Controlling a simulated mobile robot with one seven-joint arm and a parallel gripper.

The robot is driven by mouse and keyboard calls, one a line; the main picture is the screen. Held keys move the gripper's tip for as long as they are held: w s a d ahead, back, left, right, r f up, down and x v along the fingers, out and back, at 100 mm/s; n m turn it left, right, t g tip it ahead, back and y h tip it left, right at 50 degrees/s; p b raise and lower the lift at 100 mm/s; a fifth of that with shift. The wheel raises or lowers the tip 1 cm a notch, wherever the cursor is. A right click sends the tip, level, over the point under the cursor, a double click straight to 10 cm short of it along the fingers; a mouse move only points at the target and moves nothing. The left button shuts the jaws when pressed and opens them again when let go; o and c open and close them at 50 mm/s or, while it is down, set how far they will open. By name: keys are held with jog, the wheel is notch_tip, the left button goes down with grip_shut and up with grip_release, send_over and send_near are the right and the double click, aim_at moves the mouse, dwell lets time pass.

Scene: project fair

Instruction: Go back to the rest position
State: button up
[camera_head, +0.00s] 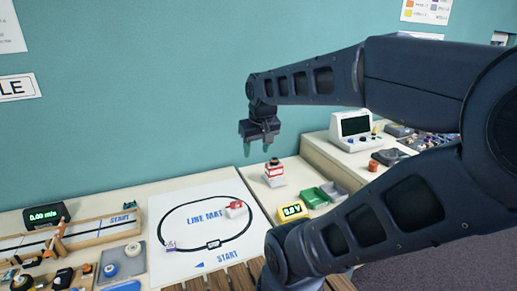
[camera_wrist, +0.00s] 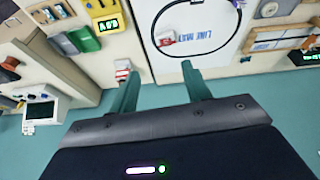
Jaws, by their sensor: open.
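My gripper (camera_head: 261,148) hangs from my arm in front of the teal wall in the head view, above the back of the tables. Its two fingers point down and are apart, with nothing between them. In the wrist view my gripper (camera_wrist: 160,88) shows its two teal fingers spread, with the tables beyond.
A white line mat (camera_head: 178,262) with a black loop carries a small red and white car (camera_head: 235,209). A yellow display (camera_head: 291,211) and green tray (camera_head: 312,197) lie right of it. A white monitor console (camera_head: 354,130) stands at the right. The air around my gripper is clear.

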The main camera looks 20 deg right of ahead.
jog(key=shift+s+a+r+m+t, duration=0.1)
jog(key=shift+s+r+m+t, duration=0.1)
jog(key=shift+s, duration=0.25)
jog(key=shift+s+r+m+t, duration=0.1)
jog(key=shift+s+m+t, duration=0.1)
jog(key=shift+s, duration=0.2)
